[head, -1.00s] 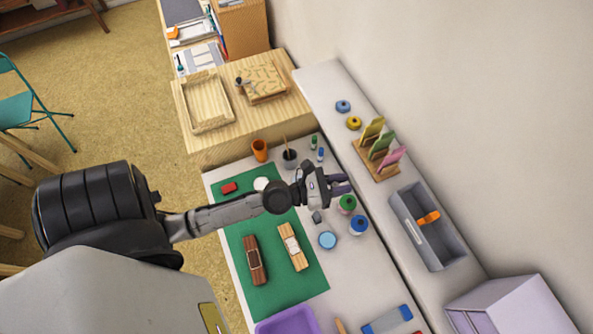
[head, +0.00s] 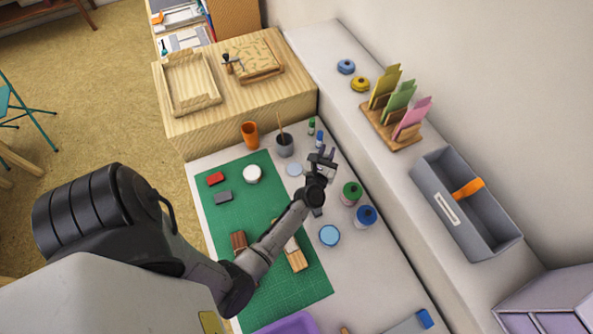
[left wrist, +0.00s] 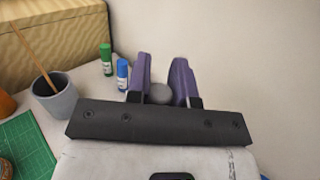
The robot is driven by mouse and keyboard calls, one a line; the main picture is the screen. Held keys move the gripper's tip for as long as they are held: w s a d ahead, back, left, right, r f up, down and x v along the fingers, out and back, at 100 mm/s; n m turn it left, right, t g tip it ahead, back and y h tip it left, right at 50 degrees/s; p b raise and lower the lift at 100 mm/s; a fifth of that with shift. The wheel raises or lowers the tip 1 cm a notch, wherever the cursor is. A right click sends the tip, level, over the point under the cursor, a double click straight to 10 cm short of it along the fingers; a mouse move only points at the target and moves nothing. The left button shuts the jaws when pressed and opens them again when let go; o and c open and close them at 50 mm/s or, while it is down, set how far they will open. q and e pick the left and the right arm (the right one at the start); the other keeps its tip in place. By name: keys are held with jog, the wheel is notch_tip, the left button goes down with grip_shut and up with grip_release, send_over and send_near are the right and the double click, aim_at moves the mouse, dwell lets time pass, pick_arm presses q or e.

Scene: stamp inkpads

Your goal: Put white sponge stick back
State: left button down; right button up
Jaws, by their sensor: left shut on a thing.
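My left gripper (head: 322,160) is over the table beside the grey cup, to the cup's right. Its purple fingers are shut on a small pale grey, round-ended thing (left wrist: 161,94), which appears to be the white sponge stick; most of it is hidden. The grey cup (head: 284,147) stands upright at the back of the table with a wooden-handled stick in it. It also shows at the left of the left wrist view (left wrist: 56,103). My right gripper is not in view.
A green glue stick (head: 312,126) and a blue one (head: 319,138) stand near the gripper. A green-topped bottle (head: 351,192) and a blue one (head: 366,215) stand at the right. An orange cup (head: 249,134) is left of the grey cup. The green mat (head: 245,225) is partly clear.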

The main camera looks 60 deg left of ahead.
pick_arm(q)
jog(key=shift+s+a+f+b, duration=0.95)
jog(key=shift+a+f+b, duration=0.5)
jog(key=shift+a+f, duration=0.35)
jog(key=shift+s+a+f+b, duration=0.95)
jog(key=shift+a+f+b, duration=0.55)
jog(key=shift+f, duration=0.55)
jog(key=shift+s+a+f+b, duration=0.95)
jog(key=shift+a+f+b, duration=0.45)
jog(key=shift+a+f, duration=0.45)
jog(key=shift+d+f, duration=0.1)
jog(key=shift+f, duration=0.05)
jog(key=shift+f+b, duration=0.15)
jog(key=shift+b, duration=0.15)
jog(key=c, duration=1)
grip_release()
jog(key=shift+r+p, duration=0.25)
jog(key=shift+p, duration=0.05)
jog(key=v, duration=1.2)
jog(key=shift+d, duration=0.1)
